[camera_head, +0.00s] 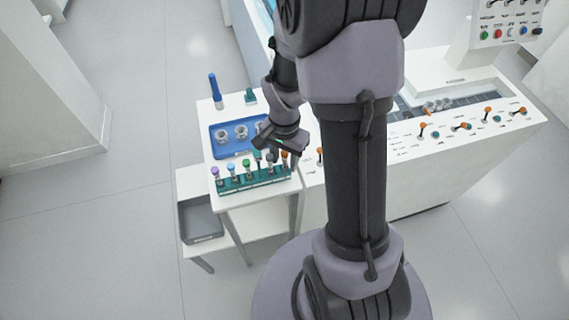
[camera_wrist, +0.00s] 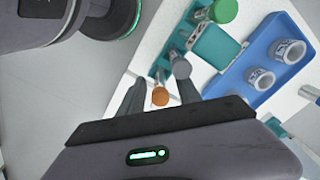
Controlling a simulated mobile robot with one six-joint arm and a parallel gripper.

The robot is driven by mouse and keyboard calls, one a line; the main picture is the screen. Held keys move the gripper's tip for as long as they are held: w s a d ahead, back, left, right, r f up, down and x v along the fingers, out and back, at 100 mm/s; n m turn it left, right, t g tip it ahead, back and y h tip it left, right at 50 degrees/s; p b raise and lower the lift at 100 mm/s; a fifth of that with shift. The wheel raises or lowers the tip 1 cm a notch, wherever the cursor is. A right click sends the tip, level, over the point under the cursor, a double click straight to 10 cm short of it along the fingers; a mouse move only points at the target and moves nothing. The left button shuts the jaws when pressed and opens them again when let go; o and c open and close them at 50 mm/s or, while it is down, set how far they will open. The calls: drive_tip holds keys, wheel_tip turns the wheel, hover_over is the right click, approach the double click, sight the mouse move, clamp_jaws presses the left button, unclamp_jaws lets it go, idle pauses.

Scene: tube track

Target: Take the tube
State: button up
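The teal tube rack (camera_head: 254,184) stands at the front of the small white table and holds a row of capped tubes. Their caps are purple (camera_head: 214,171), light blue (camera_head: 231,168), green (camera_head: 246,163), grey (camera_head: 270,158) and orange (camera_head: 284,154). My gripper (camera_head: 278,146) is over the rack's right end, partly hiding the tubes there. In the wrist view my gripper (camera_wrist: 160,86) has its fingers apart. The orange-capped tube (camera_wrist: 160,97) appears between them, with no clear contact. The grey-capped tube (camera_wrist: 181,66) is close to the right finger, and the green-capped tube (camera_wrist: 223,11) is farther off.
A blue tray (camera_head: 222,153) with several white ring-shaped holders lies behind the rack. A tall blue tube (camera_head: 214,88) and a small teal item (camera_head: 250,97) stand at the back. A grey bin (camera_head: 203,220) is at lower left. A white bench (camera_head: 440,150) with orange-topped pieces adjoins on the right.

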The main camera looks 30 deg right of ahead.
clamp_jaws()
wheel_tip(320, 180, up, 10)
drive_tip(key=p, duration=0.4)
drive_tip(key=shift+p, duration=0.4)
